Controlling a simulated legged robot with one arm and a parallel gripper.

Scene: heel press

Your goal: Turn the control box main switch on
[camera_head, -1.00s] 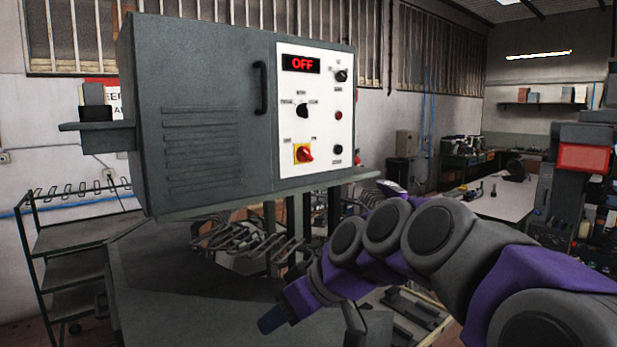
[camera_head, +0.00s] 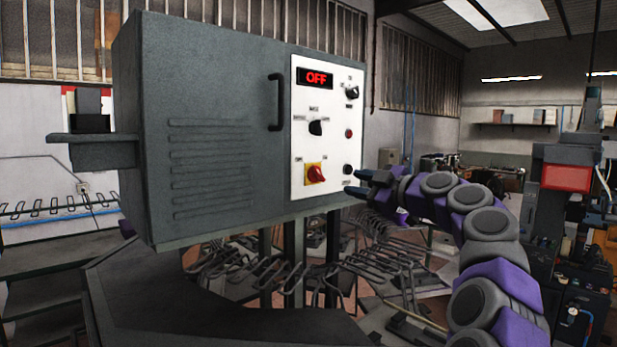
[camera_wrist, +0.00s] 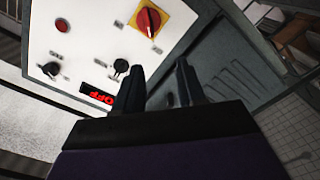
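The grey control box (camera_head: 215,130) stands in front of me with a white panel (camera_head: 302,130) on its right side. The main switch (camera_head: 315,173) is a red knob on a yellow plate at the panel's lower left; it also shows at the top of the wrist view (camera_wrist: 149,20). The display (camera_head: 316,78) reads OFF in red. My gripper (camera_head: 358,184) is just right of the panel's lower right edge in the head view, apart from the switch. In the wrist view its two dark fingers (camera_wrist: 160,85) are spread with nothing between them.
The panel also has black knobs (camera_head: 316,127) (camera_head: 351,92) and a red button (camera_head: 349,133). A vertical door handle (camera_head: 276,102) is left of the panel. Racks of bent metal parts (camera_head: 265,275) lie below the box. A machine with a red screen (camera_head: 566,177) stands at right.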

